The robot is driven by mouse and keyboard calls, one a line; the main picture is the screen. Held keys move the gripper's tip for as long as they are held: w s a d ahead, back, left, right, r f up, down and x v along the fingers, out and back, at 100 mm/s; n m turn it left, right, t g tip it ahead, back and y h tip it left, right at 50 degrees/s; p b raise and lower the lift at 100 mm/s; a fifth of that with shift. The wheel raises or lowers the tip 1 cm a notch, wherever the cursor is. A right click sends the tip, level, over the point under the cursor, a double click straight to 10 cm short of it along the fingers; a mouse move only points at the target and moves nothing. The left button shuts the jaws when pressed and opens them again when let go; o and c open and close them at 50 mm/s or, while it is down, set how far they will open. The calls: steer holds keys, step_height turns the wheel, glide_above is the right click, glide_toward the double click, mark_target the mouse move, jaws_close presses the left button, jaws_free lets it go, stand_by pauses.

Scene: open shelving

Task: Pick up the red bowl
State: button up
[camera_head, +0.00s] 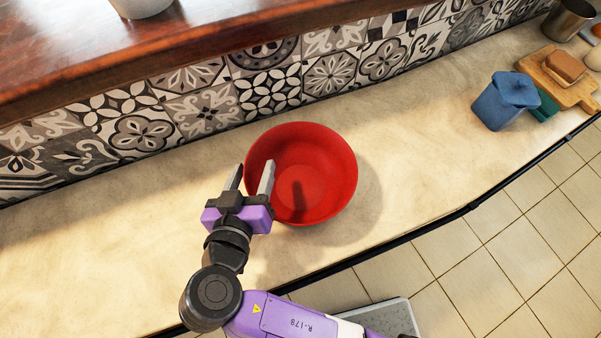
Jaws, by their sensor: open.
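The red bowl (325,180) stands upright on the beige counter (405,150), near the middle of the view. It looks empty, with a dark shadow inside. My gripper (252,177) is at the bowl's left rim with its jaws apart. One finger shows over the inner side of the rim and the other shows outside it to the left. I cannot tell whether either finger touches the bowl. The gripper's purple body covers a small part of the bowl's lower left edge.
A patterned tile wall (330,78) runs behind the counter, with a wooden ledge (200,40) above it. A blue container (503,101) and a wooden board (575,93) with items stand at the right. The counter between bowl and container is clear. The counter's front edge drops to a tiled floor.

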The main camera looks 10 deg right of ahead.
jaws_close()
steer(key=shift+r, duration=0.15)
stand_by(0.4)
